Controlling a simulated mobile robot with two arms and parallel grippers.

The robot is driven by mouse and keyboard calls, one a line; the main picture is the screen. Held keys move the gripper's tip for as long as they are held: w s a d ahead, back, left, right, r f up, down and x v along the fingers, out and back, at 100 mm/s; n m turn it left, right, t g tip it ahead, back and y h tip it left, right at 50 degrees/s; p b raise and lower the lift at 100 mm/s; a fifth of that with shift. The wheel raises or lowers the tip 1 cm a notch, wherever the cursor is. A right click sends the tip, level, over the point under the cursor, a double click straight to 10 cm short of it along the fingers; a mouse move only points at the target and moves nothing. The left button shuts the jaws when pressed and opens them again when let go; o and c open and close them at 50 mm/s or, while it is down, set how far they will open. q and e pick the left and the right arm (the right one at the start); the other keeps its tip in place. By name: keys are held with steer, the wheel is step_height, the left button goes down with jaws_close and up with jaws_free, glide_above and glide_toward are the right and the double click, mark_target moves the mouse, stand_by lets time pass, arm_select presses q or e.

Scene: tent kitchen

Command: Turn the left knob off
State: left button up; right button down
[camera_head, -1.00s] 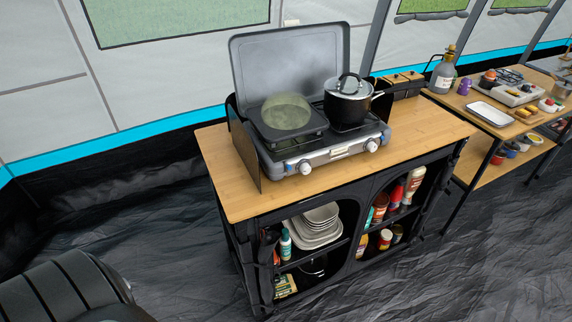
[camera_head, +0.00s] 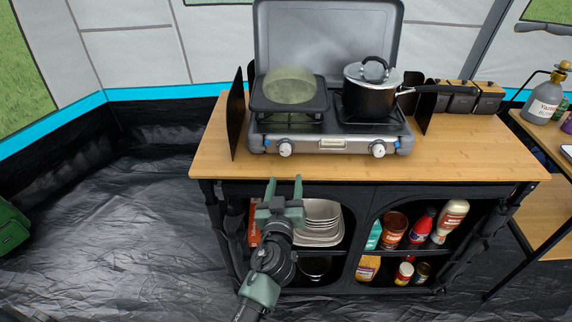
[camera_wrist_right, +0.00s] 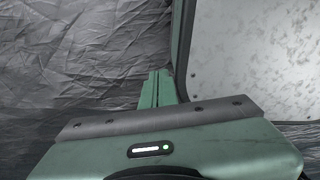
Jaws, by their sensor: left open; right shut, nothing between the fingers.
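The left knob (camera_head: 286,148) is a white dial with a blue mark on the front of the grey camping stove (camera_head: 335,131), under the left burner. A similar right knob (camera_head: 378,149) is on the same panel. My left gripper (camera_head: 284,186) is open and empty, its two fingers pointing up toward the stove. It is just below the left knob in the picture, in front of the worktop's edge, and appears apart from the knob. In the right wrist view my right gripper (camera_wrist_right: 158,88) is shut with nothing between its fingers; the knobs do not show there.
A griddle pan (camera_head: 289,105) under a translucent greenish disc is on the left burner. A black pot (camera_head: 369,98) with its lid stands on the right burner. The wooden worktop (camera_head: 470,156) has bare room. Shelves below hold plates (camera_head: 320,222) and bottles.

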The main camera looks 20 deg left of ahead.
mark_target(285, 153)
arm_select(q)
steer(key=shift+n+t, duration=0.3)
steer(key=w, duration=0.2)
steer(key=w+a+r+p, duration=0.1)
steer(key=w, duration=0.1)
steer(key=w+a+r, duration=0.1)
steer(key=w, duration=0.1)
steer(key=shift+w+a+r, duration=0.15)
steer(key=shift+w+a, duration=0.05)
steer(key=shift+w, duration=0.45)
steer(key=shift+w+a, duration=0.15)
arm_select(e)
steer(key=shift+w+a+r, duration=0.35)
steer(key=shift+w+r, duration=0.1)
steer(key=shift+r, duration=0.25)
arm_select(q)
jaws_close()
